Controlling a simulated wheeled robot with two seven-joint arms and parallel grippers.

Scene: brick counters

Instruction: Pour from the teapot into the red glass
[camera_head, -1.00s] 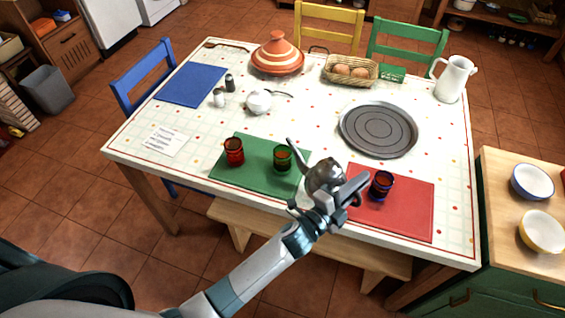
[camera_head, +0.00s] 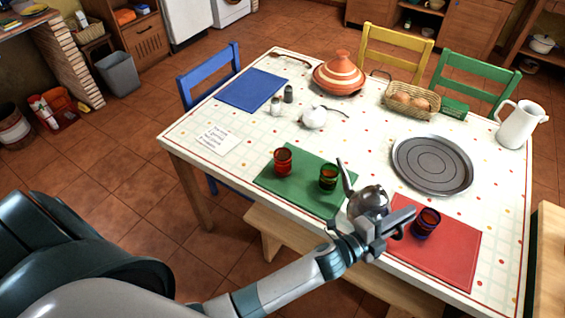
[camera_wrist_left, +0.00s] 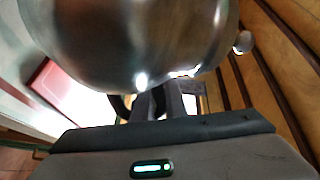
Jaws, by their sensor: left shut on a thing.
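The metal teapot (camera_head: 368,203) is held by my left gripper (camera_head: 378,228), which is shut on it. Its spout points up and to the left in the head view. The teapot's round body (camera_wrist_left: 135,40) fills the top of the left wrist view. The red glass (camera_head: 283,161) stands upright on the left part of the green mat (camera_head: 305,196), left of the teapot and apart from it. A green glass (camera_head: 328,177) stands on the same mat, between the red glass and the teapot. My right gripper is not in view.
A blue glass (camera_head: 426,222) stands on the red mat (camera_head: 450,252), close right of my left gripper. A grey round tray (camera_head: 433,164), a white pitcher (camera_head: 520,124), an egg basket (camera_head: 411,102), a striped tagine (camera_head: 339,74) and a white pot (camera_head: 314,118) stand farther back.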

